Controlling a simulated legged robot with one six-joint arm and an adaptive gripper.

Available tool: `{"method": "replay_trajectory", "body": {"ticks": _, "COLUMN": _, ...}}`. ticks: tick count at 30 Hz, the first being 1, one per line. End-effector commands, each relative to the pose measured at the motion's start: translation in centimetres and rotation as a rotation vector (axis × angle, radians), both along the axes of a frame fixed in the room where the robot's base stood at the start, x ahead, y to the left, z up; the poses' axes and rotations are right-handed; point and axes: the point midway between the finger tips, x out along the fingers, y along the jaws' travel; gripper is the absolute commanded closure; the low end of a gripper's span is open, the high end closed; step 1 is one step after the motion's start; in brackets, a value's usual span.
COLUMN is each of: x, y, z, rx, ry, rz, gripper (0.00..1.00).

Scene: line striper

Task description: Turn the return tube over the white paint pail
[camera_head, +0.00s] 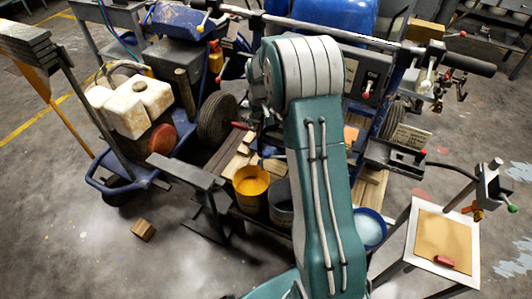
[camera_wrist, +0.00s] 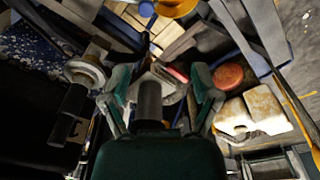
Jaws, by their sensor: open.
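My gripper (camera_wrist: 160,78) is open in the wrist view, its two fingers spread apart. A dark grey cylinder (camera_wrist: 150,98) shows between the fingers; I cannot tell whether it is the return tube or whether it touches them. A red-tipped part (camera_wrist: 178,73) lies just beyond. In the head view my arm hides the gripper and much of the striper's middle. A blue pail with pale, whitish contents (camera_head: 369,229) stands right of my arm. A pail of yellow paint (camera_head: 251,183) and a dark grey pail (camera_head: 281,205) stand left of it. The return tube cannot be made out for certain.
The striper's long handlebar (camera_head: 340,33) crosses the back. A blue cart with a stained white container (camera_head: 132,107) stands left, and a small stand with a brown sheet (camera_head: 443,238) right. A wood block (camera_head: 143,230) lies on open floor at the front left.

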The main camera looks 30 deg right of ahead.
Motion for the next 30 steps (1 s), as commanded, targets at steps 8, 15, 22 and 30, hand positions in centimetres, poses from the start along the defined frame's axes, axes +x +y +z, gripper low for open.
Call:
{"method": "replay_trajectory", "body": {"ticks": 8, "x": 1.7, "y": -3.0, "z": -8.7, "rx": 0.017, "ry": 0.067, "rz": -0.018, "gripper": 0.21}}
{"method": "replay_trajectory", "body": {"ticks": 15, "x": 1.8, "y": -3.2, "z": -10.9, "rx": 0.02, "ry": 0.076, "rz": -0.019, "gripper": 0.21}}
{"method": "replay_trajectory", "body": {"ticks": 22, "x": 1.8, "y": -3.2, "z": -15.0, "rx": 0.021, "ry": 0.078, "rz": -0.019, "gripper": 0.21}}
{"method": "replay_trajectory", "body": {"ticks": 30, "x": 1.8, "y": -3.2, "z": -19.3, "rx": 0.02, "ry": 0.076, "rz": -0.019, "gripper": 0.21}}
